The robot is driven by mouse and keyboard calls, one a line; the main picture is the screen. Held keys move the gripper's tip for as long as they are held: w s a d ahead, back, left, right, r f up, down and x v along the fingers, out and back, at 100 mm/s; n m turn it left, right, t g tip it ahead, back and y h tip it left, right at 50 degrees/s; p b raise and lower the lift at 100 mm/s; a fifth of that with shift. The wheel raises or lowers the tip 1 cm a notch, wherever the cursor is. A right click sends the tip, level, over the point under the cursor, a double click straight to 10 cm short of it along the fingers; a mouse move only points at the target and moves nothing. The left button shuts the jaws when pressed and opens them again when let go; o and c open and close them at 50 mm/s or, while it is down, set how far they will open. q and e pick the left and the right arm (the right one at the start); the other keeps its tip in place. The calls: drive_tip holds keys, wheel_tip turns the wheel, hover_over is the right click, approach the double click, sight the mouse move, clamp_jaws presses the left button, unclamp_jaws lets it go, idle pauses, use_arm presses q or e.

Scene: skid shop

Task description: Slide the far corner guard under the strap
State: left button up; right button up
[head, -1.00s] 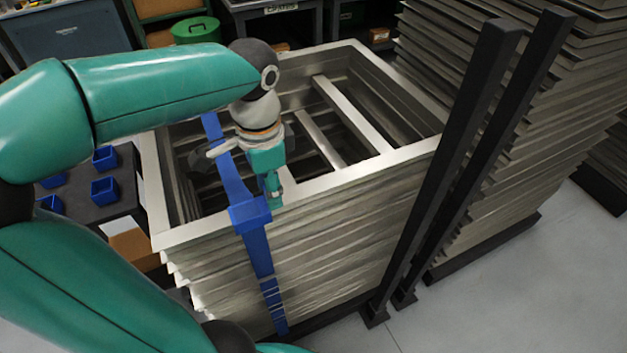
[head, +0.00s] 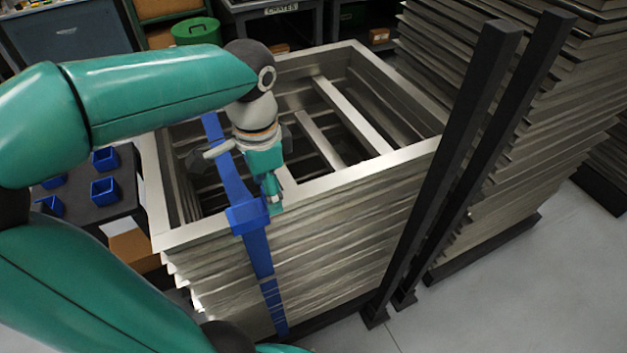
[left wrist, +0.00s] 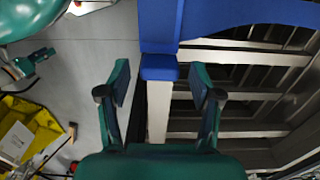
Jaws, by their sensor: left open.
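A blue strap (head: 232,178) runs across the top of a strapped stack of grey metal frames (head: 330,235) and down its near side. A blue corner guard (head: 247,217) sits at the near top edge, at the strap; whether it lies under the strap is unclear. No separate guard can be made out at the strap's far end, partly behind my arm. My left gripper (head: 274,205) is open and points down just right of the near guard. In the left wrist view, blue guard or strap (left wrist: 159,68) shows ahead, between the open fingers' lines, with nothing gripped. My right gripper is not seen.
Two dark upright posts (head: 447,170) stand right of the stack, before another tall stack (head: 510,120). A dark table with blue bins (head: 104,190) is at left. The frames are open inside, with crossbars. Grey floor lies clear at lower right.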

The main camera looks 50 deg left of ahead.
use_arm(q)
drive_tip(key=shift+r+p, duration=1.85)
drive_tip(key=shift+r, duration=0.35)
drive_tip(key=shift+r+p, duration=1.8)
drive_tip(key=shift+r, duration=0.25)
